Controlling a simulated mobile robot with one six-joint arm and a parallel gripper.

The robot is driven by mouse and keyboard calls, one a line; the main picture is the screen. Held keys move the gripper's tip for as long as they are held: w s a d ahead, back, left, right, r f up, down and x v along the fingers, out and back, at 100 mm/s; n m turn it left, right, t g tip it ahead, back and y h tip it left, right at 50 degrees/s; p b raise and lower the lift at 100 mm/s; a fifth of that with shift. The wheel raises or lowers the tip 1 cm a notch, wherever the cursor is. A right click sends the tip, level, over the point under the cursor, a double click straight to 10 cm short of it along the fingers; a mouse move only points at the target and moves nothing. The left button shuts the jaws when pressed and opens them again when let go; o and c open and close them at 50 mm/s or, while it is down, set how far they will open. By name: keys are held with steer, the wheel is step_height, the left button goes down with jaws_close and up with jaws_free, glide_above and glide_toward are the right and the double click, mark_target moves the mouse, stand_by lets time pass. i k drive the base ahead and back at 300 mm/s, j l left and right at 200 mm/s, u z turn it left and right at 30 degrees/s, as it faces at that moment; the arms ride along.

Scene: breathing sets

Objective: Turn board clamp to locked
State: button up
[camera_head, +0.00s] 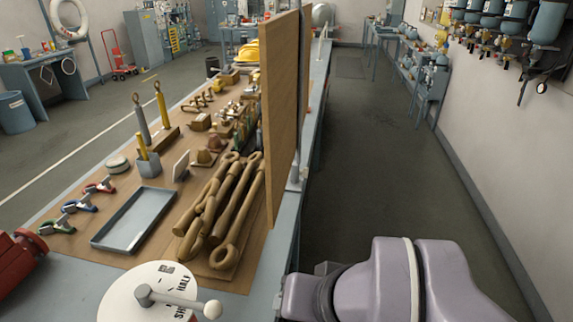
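A tall wooden board (282,110) stands upright on the right edge of the workbench, with a small grey bracket (294,182) at its lower edge. A round white dial (130,299) at the bottom carries a grey lever (170,297) with a pale ball knob, pointing right. Its readable letters are "HALF" and "SH"; the rest is hidden or cut off. No label marks either part as the board clamp, and I see no "locked" marking. My pale purple-grey arm fills the bottom right, right of the dial. My gripper's fingers do not show.
The workbench (95,262) holds a grey tray (134,219), large wooden-coloured rods with ring ends (221,205), small coloured clamps (80,203) and a red object (20,262) at left. Open floor (390,170) lies right of the bench, before the wall with hanging breathing sets (497,25).

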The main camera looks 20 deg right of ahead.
mark_target(304, 173)
steer(key=l, duration=0.55)
steer(key=k+l+u, duration=0.1)
steer(key=l, duration=0.4)
steer(key=i+l+u, duration=0.1)
steer(key=i, duration=0.25)
steer(key=i+l+u, duration=0.1)
steer(key=i+l, duration=0.15)
steer(key=i, duration=0.05)
